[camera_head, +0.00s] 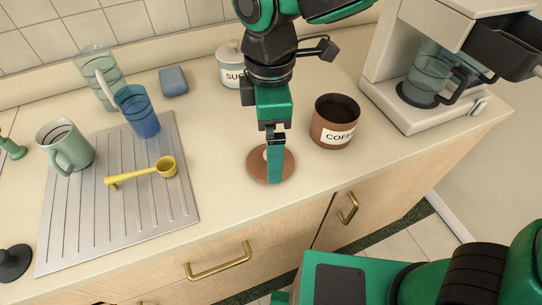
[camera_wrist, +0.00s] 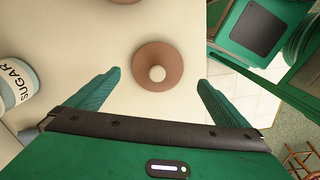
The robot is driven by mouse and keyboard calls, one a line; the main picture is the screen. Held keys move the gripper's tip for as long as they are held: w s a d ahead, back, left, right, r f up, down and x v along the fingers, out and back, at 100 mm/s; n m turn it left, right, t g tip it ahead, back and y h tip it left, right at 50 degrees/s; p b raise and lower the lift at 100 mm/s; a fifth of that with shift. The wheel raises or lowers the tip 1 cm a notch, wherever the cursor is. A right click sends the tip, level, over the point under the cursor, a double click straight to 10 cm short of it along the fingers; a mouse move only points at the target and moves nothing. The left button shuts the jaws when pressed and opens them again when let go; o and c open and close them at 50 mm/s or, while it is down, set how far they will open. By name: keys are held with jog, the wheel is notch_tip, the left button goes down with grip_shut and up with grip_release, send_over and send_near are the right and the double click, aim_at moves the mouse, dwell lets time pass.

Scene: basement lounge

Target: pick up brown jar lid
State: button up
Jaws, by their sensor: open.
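The brown jar lid (camera_head: 286,165) lies flat on the cream counter, a round disc with a pale knob. In the wrist view the whole lid (camera_wrist: 155,66) shows, knob facing up, ahead of and between my two green fingers. My gripper (camera_head: 274,180) is open and empty, pointing down above the lid, and hides part of it in the head view. In the wrist view my gripper (camera_wrist: 160,82) has its fingers spread wider than the lid, with no contact visible. The brown coffee jar (camera_head: 334,122) stands lidless just right of my gripper.
A sugar jar (camera_head: 231,66) stands behind my gripper. A coffee machine (camera_head: 410,85) is at the right. At the left, a drying mat (camera_head: 125,215) holds a blue cup (camera_head: 137,110), a green mug (camera_head: 66,148) and a yellow scoop (camera_head: 150,171). The counter's front edge is close to the lid.

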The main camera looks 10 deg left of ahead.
jog(key=f, duration=0.5)
jog(key=shift+w, duration=0.3)
jog(key=c, duration=1.1)
